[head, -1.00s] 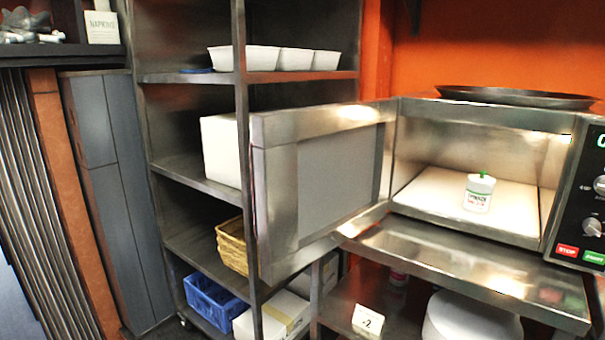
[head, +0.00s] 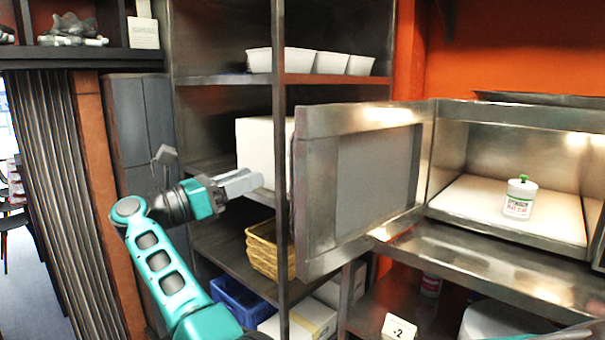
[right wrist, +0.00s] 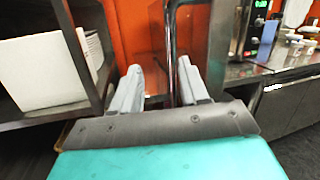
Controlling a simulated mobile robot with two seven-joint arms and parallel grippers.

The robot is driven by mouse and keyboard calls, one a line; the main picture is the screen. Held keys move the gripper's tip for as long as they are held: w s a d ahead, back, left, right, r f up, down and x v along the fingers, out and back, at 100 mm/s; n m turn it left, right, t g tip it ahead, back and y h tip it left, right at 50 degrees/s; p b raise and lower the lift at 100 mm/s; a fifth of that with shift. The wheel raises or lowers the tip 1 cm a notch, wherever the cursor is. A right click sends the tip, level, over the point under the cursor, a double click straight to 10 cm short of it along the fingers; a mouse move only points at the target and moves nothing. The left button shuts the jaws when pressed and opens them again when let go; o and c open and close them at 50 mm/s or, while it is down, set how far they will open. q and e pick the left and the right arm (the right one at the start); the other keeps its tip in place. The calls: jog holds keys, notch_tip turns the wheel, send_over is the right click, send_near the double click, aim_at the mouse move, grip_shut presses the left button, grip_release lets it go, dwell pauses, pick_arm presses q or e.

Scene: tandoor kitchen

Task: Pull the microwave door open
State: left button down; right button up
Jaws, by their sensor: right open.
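The microwave door (head: 375,175) is a steel panel with a grey window and stands swung wide open to the left of the microwave (head: 575,115). An upright metal edge (right wrist: 171,50), which looks like the door seen edge-on, shows between and beyond the fingers; contact cannot be told. My left gripper is in neither current view.
A steel shelf rack (head: 225,80) stands behind the door, with white trays (head: 300,60), a white box (head: 262,150), a yellow basket (head: 264,250) and a blue crate (head: 238,300). The microwave rests on a steel counter (head: 470,270).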

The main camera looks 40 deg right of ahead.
jog(key=s+d+m+g+y, duration=0.1)
jog(key=s+d, duration=0.3)
jog(key=d, duration=0.7)
jog(key=shift+d+r+m+y, duration=0.15)
jog(key=shift+r+m+y, duration=0.3)
jog(key=shift+m+y, duration=0.25)
jog(key=shift+c, duration=0.2)
grip_shut()
